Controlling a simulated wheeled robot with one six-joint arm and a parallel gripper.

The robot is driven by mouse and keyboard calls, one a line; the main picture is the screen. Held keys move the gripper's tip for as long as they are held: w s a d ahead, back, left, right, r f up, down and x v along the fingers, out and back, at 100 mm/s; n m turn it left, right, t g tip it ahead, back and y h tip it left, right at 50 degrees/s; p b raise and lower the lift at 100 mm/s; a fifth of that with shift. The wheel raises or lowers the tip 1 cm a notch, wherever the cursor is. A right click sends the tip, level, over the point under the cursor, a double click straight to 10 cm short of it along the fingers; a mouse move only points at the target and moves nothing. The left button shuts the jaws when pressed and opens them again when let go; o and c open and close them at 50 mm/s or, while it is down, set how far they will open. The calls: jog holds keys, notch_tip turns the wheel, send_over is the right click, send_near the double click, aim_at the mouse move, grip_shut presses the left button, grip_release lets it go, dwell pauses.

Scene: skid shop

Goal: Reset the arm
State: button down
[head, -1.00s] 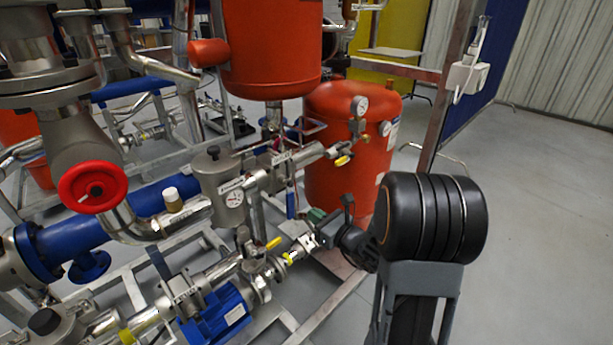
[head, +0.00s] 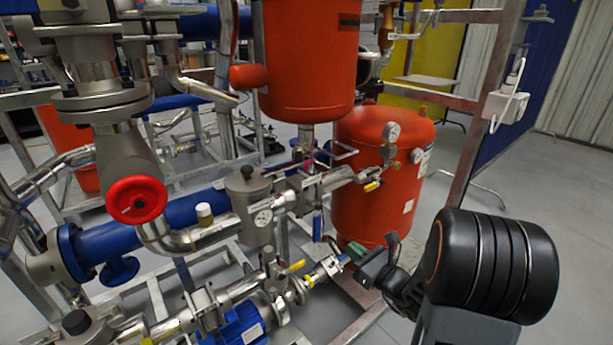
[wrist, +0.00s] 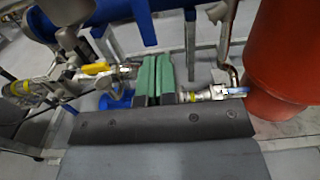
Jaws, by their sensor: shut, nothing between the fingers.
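My gripper (head: 352,252) has green fingertips and shows small at the end of my dark arm, low in the middle of the head view. In the wrist view its green fingers (wrist: 155,78) lie side by side, shut with nothing between them. In the head view the fingertips appear close to a small pipe valve with a yellow handle (head: 297,265); I cannot tell the exact gap. In the wrist view a valve with a blue handle (wrist: 236,90) is right of the fingers, and a yellow handle (wrist: 95,68) is to their left.
A red tank (head: 372,190) stands just behind my gripper, with another red vessel (head: 307,60) above. A red handwheel (head: 136,199), a blue pipe (head: 195,208) and metal frame bars crowd the left. Open grey floor (head: 575,200) lies to the right.

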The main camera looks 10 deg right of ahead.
jog(key=s+a+n+g+y+p, duration=0.1)
jog(key=s+a+n+g+p, duration=0.3)
jog(key=n+g, duration=0.35)
jog(key=s+a+n+g+y+p, duration=0.15)
jog(key=s+a+n+g, duration=0.25)
jog(key=s+n+g, duration=0.4)
notch_tip(320, 180, up, 24)
jog(key=s+n+t+h+p, duration=0.2)
jog(key=n+h+p, duration=0.8)
jog(key=n+p, duration=0.5)
jog(key=shift+s+a+f+n+t, duration=0.15)
jog(key=shift+a+n+t, duration=0.05)
jog(key=shift+n+t, duration=0.2)
